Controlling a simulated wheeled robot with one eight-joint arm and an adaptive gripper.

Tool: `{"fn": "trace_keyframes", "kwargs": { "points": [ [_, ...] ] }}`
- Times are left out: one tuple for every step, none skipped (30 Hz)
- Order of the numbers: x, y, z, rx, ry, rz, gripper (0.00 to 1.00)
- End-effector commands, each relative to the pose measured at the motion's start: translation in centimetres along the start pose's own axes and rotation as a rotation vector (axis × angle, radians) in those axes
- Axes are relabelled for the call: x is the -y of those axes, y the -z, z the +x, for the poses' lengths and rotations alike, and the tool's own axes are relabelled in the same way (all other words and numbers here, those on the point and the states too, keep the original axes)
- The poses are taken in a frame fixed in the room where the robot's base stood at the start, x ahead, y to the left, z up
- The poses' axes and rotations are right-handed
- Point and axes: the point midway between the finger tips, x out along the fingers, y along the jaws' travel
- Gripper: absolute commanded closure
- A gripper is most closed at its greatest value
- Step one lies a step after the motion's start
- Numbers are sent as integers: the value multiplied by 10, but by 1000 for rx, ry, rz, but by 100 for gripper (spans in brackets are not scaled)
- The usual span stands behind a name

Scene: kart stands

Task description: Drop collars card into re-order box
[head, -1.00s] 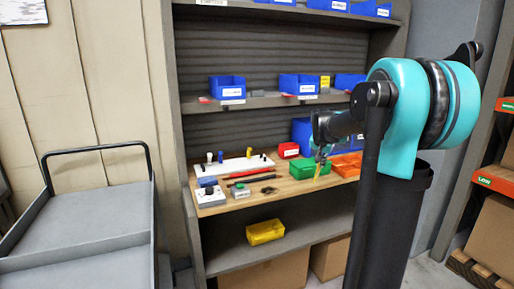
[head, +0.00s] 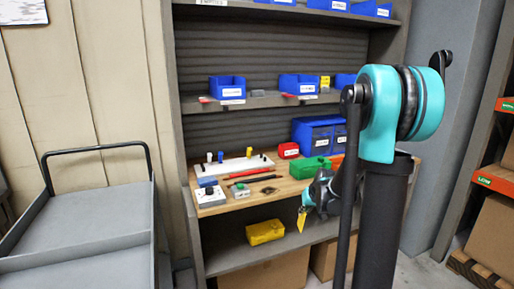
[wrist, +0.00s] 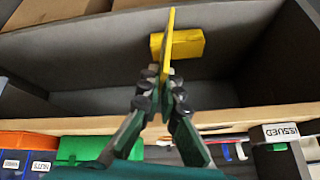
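A thin yellow card (head: 302,220) is held edge-on in my gripper (wrist: 165,82); its print is not readable. The card also shows in the wrist view (wrist: 171,40), pinched between the fingertips. In the head view my gripper (head: 306,205) is low, in front of the bench's front edge. A yellow box (head: 265,232) lies on the lower shelf, left of the card; in the wrist view the box (wrist: 190,45) shows behind the card, apart from it. No re-order label is readable, so I cannot tell which box bears it.
The wooden bench top (head: 235,206) holds a green bin (head: 308,168), a small red box (head: 288,150), blue bins (head: 318,132) and small parts. A grey cart (head: 90,205) stands left. Cardboard boxes (head: 265,275) sit below the lower shelf (head: 225,262).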

Motion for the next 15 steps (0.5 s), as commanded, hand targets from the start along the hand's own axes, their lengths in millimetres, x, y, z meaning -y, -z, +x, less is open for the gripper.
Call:
{"fn": "trace_keyframes", "kwargs": {
  "points": [
    [0, 0, 0, 0, 0, 0, 100],
    [0, 0, 0, 0, 0, 0, 100],
    [0, 0, 0, 0, 0, 1, 100],
    [0, 0, 0, 0, 0, 1, 100],
    [0, 0, 1, 0, -1, 1, 100],
    [-1, 0, 4, 0, -1, 1, 100],
    [-1, 0, 6, 0, -1, 1, 100],
    [-2, 0, 9, 0, -1, 1, 100],
    [-3, 0, 15, 0, -1, 1, 100],
    [-3, 0, 19, 0, -1, 1, 100],
    [-4, 0, 24, 0, -1, 1, 100],
    [-5, 0, 31, 0, 0, 1, 100],
    [-6, 0, 36, 0, -1, 1, 100],
    [-7, -1, 40, 0, 0, 1, 100],
    [-8, -1, 45, 0, 0, 1, 100]
  ]
}}
